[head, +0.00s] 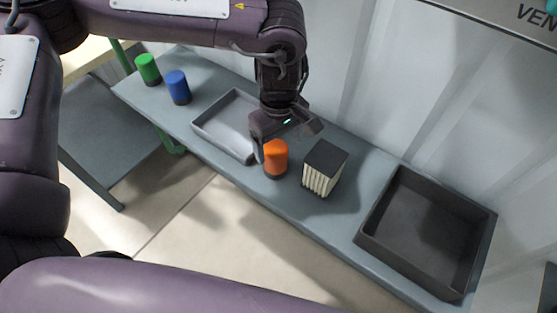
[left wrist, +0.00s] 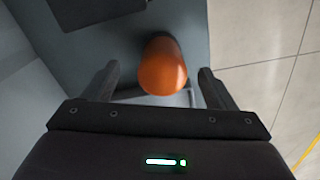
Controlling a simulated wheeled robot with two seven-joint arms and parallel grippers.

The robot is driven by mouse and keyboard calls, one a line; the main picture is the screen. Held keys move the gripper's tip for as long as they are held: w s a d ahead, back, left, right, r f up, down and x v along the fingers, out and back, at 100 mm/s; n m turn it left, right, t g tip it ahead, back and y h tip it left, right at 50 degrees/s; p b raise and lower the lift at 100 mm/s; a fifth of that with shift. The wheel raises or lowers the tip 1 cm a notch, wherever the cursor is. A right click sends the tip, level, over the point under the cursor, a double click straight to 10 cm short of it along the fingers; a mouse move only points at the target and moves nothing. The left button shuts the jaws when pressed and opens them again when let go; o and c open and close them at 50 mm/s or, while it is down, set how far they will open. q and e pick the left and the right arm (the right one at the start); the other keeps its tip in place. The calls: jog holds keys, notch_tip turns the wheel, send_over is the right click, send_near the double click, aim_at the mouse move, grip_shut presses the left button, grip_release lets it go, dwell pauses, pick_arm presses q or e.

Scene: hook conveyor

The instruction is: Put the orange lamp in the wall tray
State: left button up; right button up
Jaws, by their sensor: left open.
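The orange lamp (head: 276,157) stands upright on the grey shelf, an orange cylinder on a dark base. My left gripper (head: 287,142) is just above and behind it, pointing down, open and empty. In the left wrist view the lamp (left wrist: 163,66) shows between the two spread fingers (left wrist: 157,82), nearer the right one. I cannot tell whether a finger touches it. A shallow light grey tray (head: 212,137) lies left of the lamp, and a deeper dark tray (head: 376,241) stands at the right end of the shelf. My right gripper is not in view.
A block with a dark top and cream ribbed sides (head: 323,168) stands close to the right of the lamp. A green cylinder (head: 148,69) and a blue cylinder (head: 177,87) stand at the far left. The wall (head: 390,90) runs behind the shelf (head: 300,208).

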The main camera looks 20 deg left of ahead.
pick_arm(q)
jog(key=shift+w+a+f, duration=0.1)
jog(key=shift+a+f, duration=0.05)
jog(key=shift+f, duration=0.2)
jog(key=shift+s+a+f+p, duration=0.1)
jog(key=shift+s+f+p, duration=0.15)
jog(key=shift+f+p, duration=0.55)
jog(key=f, duration=0.1)
jog(key=f+p, duration=0.1)
jog(key=f, duration=0.1)
jog(key=f+p, duration=0.1)
jog(key=f, duration=0.1)
jog(key=shift+w+a, duration=0.35)
jog(key=shift+f, duration=0.35)
jog(key=shift+c, duration=0.5)
jog(key=c, duration=1)
jog(key=shift+r, duration=0.1)
